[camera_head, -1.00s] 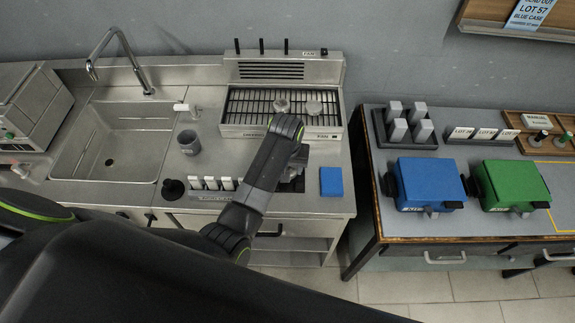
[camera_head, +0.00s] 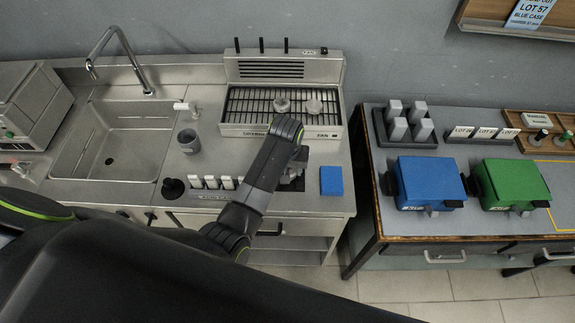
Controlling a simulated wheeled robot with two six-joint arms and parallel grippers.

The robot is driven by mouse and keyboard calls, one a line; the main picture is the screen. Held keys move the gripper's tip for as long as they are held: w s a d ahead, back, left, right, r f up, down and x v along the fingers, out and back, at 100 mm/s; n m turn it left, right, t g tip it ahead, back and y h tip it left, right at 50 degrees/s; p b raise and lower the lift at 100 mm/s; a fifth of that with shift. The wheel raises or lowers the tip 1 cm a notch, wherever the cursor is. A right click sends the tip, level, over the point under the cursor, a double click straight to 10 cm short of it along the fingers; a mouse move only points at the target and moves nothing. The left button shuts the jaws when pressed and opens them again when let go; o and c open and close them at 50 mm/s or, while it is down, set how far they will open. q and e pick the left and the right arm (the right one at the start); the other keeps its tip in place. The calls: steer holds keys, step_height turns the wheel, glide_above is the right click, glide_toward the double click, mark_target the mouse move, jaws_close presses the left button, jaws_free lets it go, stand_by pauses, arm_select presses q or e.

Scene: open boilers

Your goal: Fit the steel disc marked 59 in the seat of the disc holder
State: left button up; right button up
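An arm that comes in from the lower left, which I take as my left, reaches over the steel counter. Its gripper (camera_head: 291,183) points down at the counter's front, left of a blue pad. The wrist and forearm cover much of it, so I cannot tell whether its fingers are open or shut, or whether they hold anything. A small grey metal piece shows around the fingertips, too hidden to name. I cannot make out a disc marked 59 or the seat of the disc holder. My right gripper is not in view.
A rack with white tags (camera_head: 213,184) stands left of the forearm. A grey cup (camera_head: 189,141), a sink (camera_head: 118,140) and a grill unit (camera_head: 244,108) with two round metal pieces are on the counter. The blue pad (camera_head: 331,181) lies right. Blue (camera_head: 427,181) and green (camera_head: 512,184) boxes stand on the right table.

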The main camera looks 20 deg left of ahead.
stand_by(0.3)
arm_select(q)
steer(key=shift+f, duration=0.2)
steer(key=shift+f, duration=0.4)
steer(key=shift+f, duration=0.1)
stand_by(0.3)
steer(key=o, duration=1.4)
steer(key=shift+o, duration=0.2)
